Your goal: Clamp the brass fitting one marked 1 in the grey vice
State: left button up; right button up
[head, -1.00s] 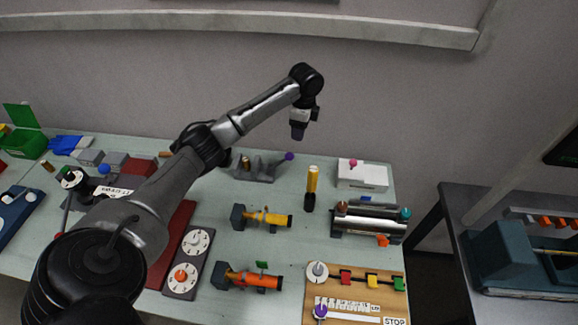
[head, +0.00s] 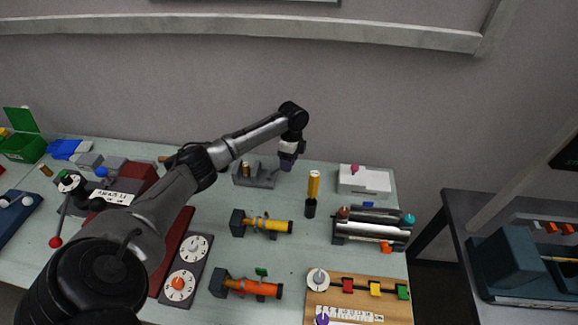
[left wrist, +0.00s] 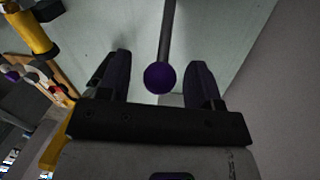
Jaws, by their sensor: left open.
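The grey vice (head: 256,180) stands at the back middle of the table in the head view. A small brass fitting (head: 245,165) sits upright at its jaws; I cannot read its mark or tell whether it is gripped. My left gripper (head: 287,163) points down at the right end of the vice, over the handle. In the left wrist view, the open left gripper (left wrist: 160,68) has the handle's purple ball (left wrist: 160,78) between its fingers, with gaps on both sides. The grey handle rod (left wrist: 167,30) runs away from the ball. My right gripper is not in view.
A yellow-topped black tool (head: 312,190) stands right of the vice. A white box (head: 363,181) is farther right. Two pump tubes, yellow (head: 265,224) and orange (head: 250,287), lie in front. Another brass piece (head: 46,171) stands at the far left.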

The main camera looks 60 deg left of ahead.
pick_arm(q)
jog(key=shift+s+d+f, duration=0.1)
jog(key=shift+s+f, duration=0.1)
jog(key=shift+f, duration=0.95)
jog(key=shift+c, duration=0.4)
jog(key=shift+r, duration=0.1)
grip_shut()
